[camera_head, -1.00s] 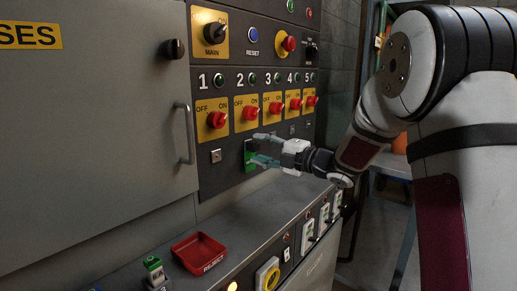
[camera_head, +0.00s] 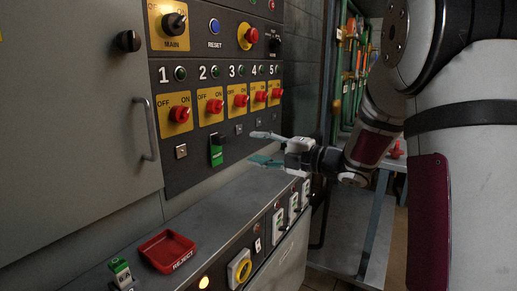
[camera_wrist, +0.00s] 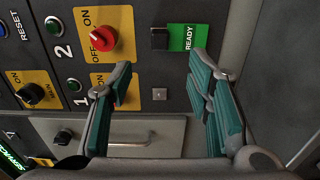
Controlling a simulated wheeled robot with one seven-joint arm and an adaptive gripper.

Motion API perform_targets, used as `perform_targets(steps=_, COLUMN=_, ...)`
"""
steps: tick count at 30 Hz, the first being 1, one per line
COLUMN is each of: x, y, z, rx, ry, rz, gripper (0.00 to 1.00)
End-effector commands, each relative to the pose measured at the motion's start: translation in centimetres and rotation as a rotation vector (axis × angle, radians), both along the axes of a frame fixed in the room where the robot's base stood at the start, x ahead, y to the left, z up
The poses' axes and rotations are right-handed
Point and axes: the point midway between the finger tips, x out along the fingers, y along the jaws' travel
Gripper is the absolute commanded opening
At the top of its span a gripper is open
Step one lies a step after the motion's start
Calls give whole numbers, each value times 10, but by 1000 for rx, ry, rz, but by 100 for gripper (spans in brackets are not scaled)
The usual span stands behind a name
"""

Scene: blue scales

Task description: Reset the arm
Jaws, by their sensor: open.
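My gripper (camera_head: 263,148) is open and empty, with its teal-padded fingers spread and pointing toward the control panel (camera_head: 185,160). It hangs above the grey ledge, to the right of a black piece with a green tag (camera_head: 216,158) below switch 2, and looks apart from it. In the wrist view the two fingers of my gripper (camera_wrist: 164,75) frame the panel with nothing between them. The green tag there reads READY (camera_wrist: 188,37), beside a black square part (camera_wrist: 160,38).
Red rotary switches (camera_head: 180,114) run in a numbered row on the panel. A red REJECT tray (camera_head: 167,251) and a small green-topped block (camera_head: 121,272) sit on the ledge (camera_head: 215,215). A grey cabinet door (camera_head: 70,120) stands left. A blue-legged table (camera_head: 375,215) is behind my arm.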

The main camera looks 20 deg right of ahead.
Motion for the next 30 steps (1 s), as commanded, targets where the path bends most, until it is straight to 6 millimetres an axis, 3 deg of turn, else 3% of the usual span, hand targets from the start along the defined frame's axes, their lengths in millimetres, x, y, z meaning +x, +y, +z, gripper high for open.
perform_targets(steps=14, x=2, y=-1, z=2, rx=-1, ry=12, rz=-23, gripper=46)
perform_targets(steps=21, x=9, y=-19, z=21, rx=45, ry=148, rz=-303, gripper=46)
perform_targets(steps=26, x=-9, y=-40, z=28, rx=151, ry=293, rz=-560, gripper=46)
perform_targets(steps=30, x=-44, y=-54, z=23, rx=276, ry=435, rz=-771, gripper=46)
